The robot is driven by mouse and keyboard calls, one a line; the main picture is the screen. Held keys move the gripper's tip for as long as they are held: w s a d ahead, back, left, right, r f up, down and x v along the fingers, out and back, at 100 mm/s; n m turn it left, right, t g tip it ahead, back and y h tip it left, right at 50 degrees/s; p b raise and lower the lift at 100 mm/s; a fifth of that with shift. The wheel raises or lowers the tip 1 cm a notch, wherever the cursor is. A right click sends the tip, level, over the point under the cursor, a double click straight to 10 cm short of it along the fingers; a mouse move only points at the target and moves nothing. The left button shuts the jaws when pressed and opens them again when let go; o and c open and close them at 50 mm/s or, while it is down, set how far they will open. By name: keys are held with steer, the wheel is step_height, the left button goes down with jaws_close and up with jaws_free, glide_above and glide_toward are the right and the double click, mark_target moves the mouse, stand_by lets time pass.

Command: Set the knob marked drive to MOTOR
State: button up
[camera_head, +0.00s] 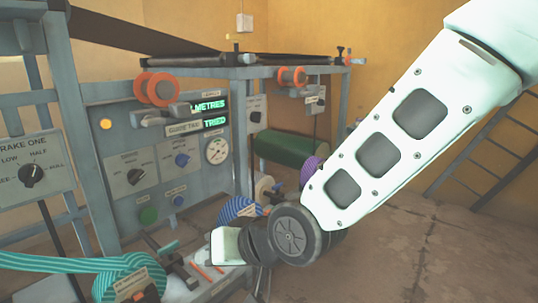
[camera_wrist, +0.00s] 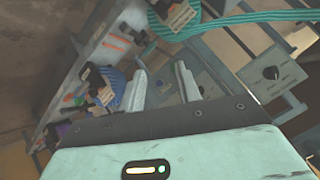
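A larger black knob (camera_head: 31,174) at the far left is marked BRAKE ONE. In the wrist view, my gripper (camera_wrist: 160,68) has its two pale fingers apart with nothing held between them. In the head view, my gripper's fingers are not clear; my wrist is low, right of the panel.
Teal striped cord (camera_head: 80,262) lies at lower left, and a blue striped roll (camera_head: 238,208) stands by my wrist. Orange-rimmed rollers (camera_head: 160,88) and lit displays (camera_head: 208,105) sit above the knobs. A green roller (camera_head: 290,149) lies behind. Floor at right (camera_head: 440,240) is clear.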

steer(key=s+d+n+g+h, duration=0.2)
steer(key=s+d+g+h, duration=0.15)
steer(key=s+d, duration=0.7)
steer(key=s+d+n+g+h, duration=0.15)
steer(key=s+d+h, duration=0.45)
steer(key=d, duration=0.7)
step_height(320, 180, up, 35)
steer(key=y+p, duration=0.1)
steer(key=p, duration=3.4)
steer(key=shift+s+f, duration=0.15)
steer(key=shift+f, duration=0.05)
steer(key=shift+y, duration=0.25)
